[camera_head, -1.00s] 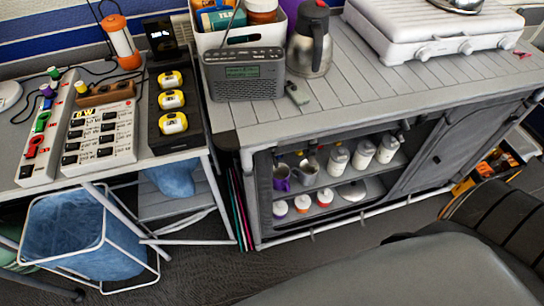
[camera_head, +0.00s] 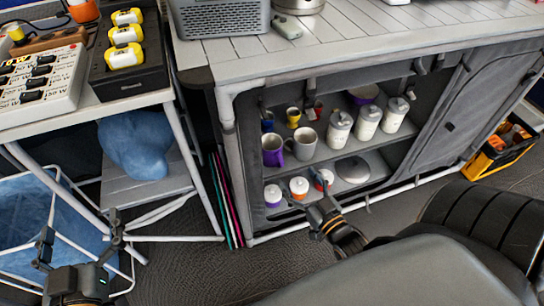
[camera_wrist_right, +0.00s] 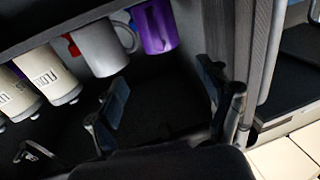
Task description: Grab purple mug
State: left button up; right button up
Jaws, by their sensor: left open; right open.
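The purple mug (camera_head: 272,150) stands on the upper shelf of the open cabinet, left of a grey mug (camera_head: 303,145). In the right wrist view the purple mug (camera_wrist_right: 156,27) is at the top, beyond the fingertips, beside the grey mug (camera_wrist_right: 98,47). My right gripper (camera_head: 318,196) is open and empty in front of the lower shelf, lower than the purple mug and to its right. Its spread fingers also show in the right wrist view (camera_wrist_right: 163,80). My left gripper (camera_head: 81,232) is open and empty at the lower left, far from the mug.
White canisters (camera_head: 367,122) stand right of the mugs, with small cups (camera_head: 293,116) behind. Lidded jars (camera_head: 299,187) and a grey lid (camera_head: 352,169) occupy the lower shelf. A chair (camera_head: 485,225) is at the right. A blue-lined basket (camera_head: 50,230) is near my left gripper.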

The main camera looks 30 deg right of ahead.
aim_at(280, 156)
jog(key=w+b, duration=0.1)
jog(key=w, duration=0.5)
jog(key=shift+d, duration=0.15)
jog(key=shift+w, duration=0.6)
jog(key=w+b, duration=0.2)
jog(key=w, duration=0.2)
jog(key=shift+w, duration=0.5)
jog(key=shift+d+r, duration=0.1)
jog(key=c, duration=0.9)
jog(key=shift+c, duration=1.1)
pick_arm(q)
jog(key=s+r+t+h, duration=0.2)
jog(key=s+r+t, duration=0.1)
jog(key=r, duration=0.4)
jog(key=s+r+t+h, duration=0.1)
jog(key=s+r+t, duration=0.2)
jog(key=r+t, duration=0.3)
jog(key=shift+d+r+t+h, duration=0.2)
jog(key=shift+r+t+h, duration=0.1)
jog(key=shift+r+h, duration=0.1)
pick_arm(e)
jog(key=shift+r, duration=0.1)
